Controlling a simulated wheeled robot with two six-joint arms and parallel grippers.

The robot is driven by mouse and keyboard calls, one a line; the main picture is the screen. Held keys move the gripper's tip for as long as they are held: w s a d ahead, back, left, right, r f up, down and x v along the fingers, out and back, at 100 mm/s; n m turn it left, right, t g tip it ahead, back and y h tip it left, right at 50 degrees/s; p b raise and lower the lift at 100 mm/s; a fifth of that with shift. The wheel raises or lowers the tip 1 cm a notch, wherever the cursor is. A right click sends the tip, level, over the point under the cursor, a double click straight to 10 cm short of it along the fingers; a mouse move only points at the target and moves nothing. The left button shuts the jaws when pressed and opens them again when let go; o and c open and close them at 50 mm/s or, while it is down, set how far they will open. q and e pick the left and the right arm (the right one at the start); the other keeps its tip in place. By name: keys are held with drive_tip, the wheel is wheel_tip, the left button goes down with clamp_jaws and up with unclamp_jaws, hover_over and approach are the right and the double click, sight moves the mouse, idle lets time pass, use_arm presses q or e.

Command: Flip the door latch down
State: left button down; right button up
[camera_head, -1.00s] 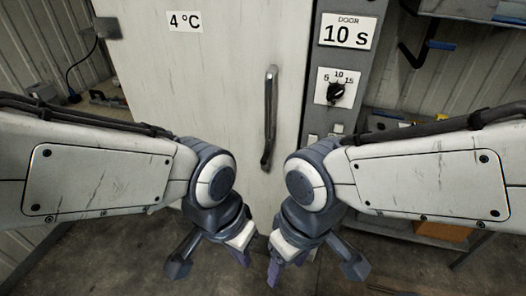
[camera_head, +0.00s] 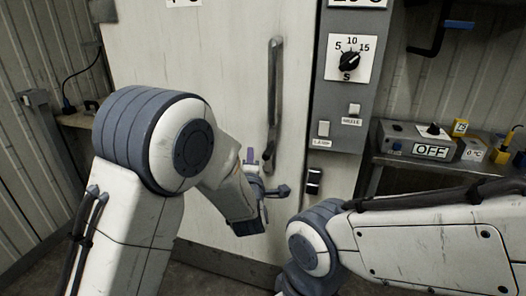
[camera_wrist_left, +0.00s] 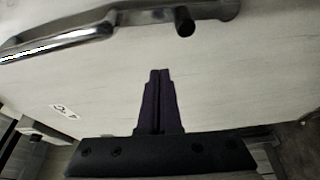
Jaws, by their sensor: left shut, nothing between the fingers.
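A small black piece with a light band (camera_head: 314,181), which looks like the door latch, is on the frame just below the grey control panel, right of the door. I cannot tell which way it is set. The pale door (camera_head: 225,70) looks closed. My left gripper (camera_head: 250,155) is shut and empty in front of the door, left of the handle's lower end, with its purple fingers pointing up in the head view. Its shut fingers also show in the left wrist view (camera_wrist_left: 160,75), with the pale door behind. My right gripper is below the head view; only its arm shows.
A long metal door handle (camera_head: 274,105) stands close to my left gripper; it crosses the top of the left wrist view (camera_wrist_left: 130,20). The control panel (camera_head: 342,90) carries a dial and switches. A grey OFF box (camera_head: 415,143) sits on a shelf at right.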

sight(268, 150)
use_arm(q)
drive_tip(key=shift+w+r, duration=0.1)
drive_tip(key=w+p, duration=0.1)
drive_tip(key=w, duration=0.9)
drive_tip(key=shift+a+r+p, duration=0.1)
drive_tip(key=shift+r+p, duration=0.05)
drive_tip(key=shift+p, duration=0.2)
drive_tip(key=d, duration=0.1)
drive_tip(key=s+d, duration=0.1)
drive_tip(key=d, duration=0.1)
drive_tip(key=shift+s+d+f, duration=0.2)
drive_tip(key=shift+s+d, duration=0.05)
drive_tip(key=shift+d, duration=0.15)
